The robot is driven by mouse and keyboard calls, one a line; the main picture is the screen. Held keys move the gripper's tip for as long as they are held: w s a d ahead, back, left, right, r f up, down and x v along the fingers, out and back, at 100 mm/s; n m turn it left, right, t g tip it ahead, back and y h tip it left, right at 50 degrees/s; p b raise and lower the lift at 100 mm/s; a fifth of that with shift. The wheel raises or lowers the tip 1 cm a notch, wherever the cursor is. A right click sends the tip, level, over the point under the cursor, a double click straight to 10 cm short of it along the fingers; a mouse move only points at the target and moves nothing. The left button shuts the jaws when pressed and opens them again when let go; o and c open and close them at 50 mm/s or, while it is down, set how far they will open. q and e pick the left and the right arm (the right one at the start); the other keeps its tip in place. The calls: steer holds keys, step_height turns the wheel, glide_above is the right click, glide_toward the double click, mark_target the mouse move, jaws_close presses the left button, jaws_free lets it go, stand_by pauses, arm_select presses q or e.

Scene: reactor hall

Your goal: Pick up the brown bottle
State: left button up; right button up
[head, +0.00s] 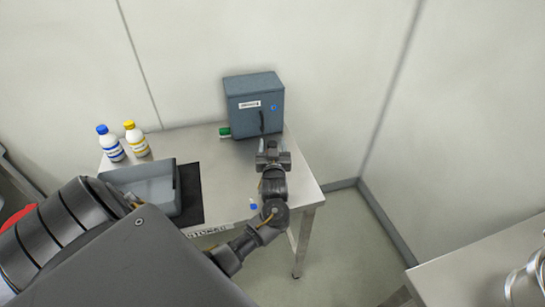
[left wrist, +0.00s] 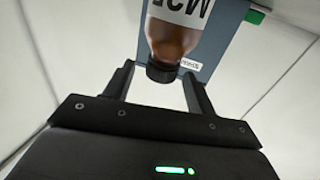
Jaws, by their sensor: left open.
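The brown bottle (left wrist: 172,38) shows in the left wrist view, with a white label with black letters and a black cap. The cap lies between the two spread fingers of my left gripper (left wrist: 158,74), with a gap on each side. In the head view my left gripper (head: 272,157) is over the right part of the steel table, in front of the blue-grey box. There the bottle is mostly or wholly hidden behind the gripper. My right gripper is not in view.
The blue-grey box (head: 254,92) stands at the back of the steel table (head: 225,175), with a green-capped thing (head: 224,132) beside it. A blue-capped bottle (head: 110,143), a yellow-capped bottle (head: 136,138) and a grey tray (head: 150,186) are at the left. Another table (head: 480,270) is at the lower right.

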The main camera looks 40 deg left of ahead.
arm_select(q)
steer(key=shift+x, duration=0.8)
steer(key=shift+c, duration=0.5)
jaws_close()
